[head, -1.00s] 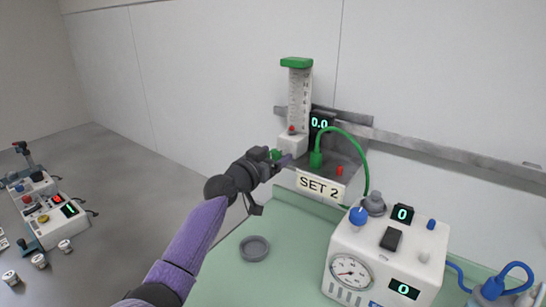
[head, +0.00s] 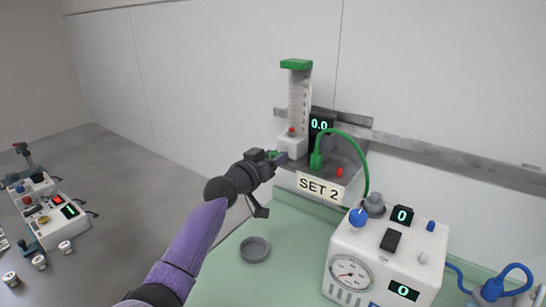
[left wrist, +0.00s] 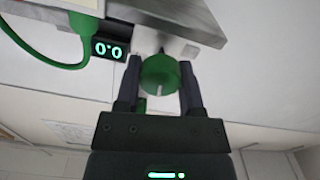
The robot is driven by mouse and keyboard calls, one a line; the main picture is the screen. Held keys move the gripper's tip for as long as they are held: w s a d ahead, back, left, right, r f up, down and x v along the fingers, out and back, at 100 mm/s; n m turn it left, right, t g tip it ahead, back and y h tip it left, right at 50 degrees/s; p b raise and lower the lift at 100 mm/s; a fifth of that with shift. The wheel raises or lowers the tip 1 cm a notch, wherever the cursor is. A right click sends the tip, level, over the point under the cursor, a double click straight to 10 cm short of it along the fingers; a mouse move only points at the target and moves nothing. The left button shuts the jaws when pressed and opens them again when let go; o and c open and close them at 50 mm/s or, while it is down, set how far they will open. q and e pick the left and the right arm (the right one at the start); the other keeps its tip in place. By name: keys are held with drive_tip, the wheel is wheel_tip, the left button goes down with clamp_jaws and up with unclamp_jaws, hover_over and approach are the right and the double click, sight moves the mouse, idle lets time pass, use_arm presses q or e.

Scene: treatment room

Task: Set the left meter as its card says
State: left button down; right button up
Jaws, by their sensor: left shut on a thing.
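The left meter (head: 299,98) is a clear upright tube with a green cap, a white base and a red float at the bottom. Its display (head: 319,124) reads 0.0, and the same display shows upside down in the left wrist view (left wrist: 108,49). The card (head: 320,189) in front reads "SET 2". My left gripper (head: 281,158) is at the meter's base. In the left wrist view its fingers (left wrist: 160,69) are shut on the round green knob (left wrist: 158,82), one on each side. The knob is mostly hidden in the head view. My right gripper is not in view.
A green hose (head: 350,137) loops from a plug beside the meter. A white box with a dial (head: 336,245) and displays reading 0 stands at the right of the green table. A grey round dish (head: 255,249) lies left of it. Another device (head: 47,217) stands far left.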

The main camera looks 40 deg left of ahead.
use_arm(q)
drive_tip(key=n, duration=0.4)
drive_tip(key=shift+p, duration=0.35)
drive_tip(key=shift+a+n+p, duration=0.1)
drive_tip(key=shift+n+p, duration=0.2)
drive_tip(key=shift+n, duration=1.5)
drive_tip(key=shift+c, duration=1.2)
unclamp_jaws()
drive_tip(key=s+d+p, duration=0.1)
drive_tip(key=s, duration=0.9)
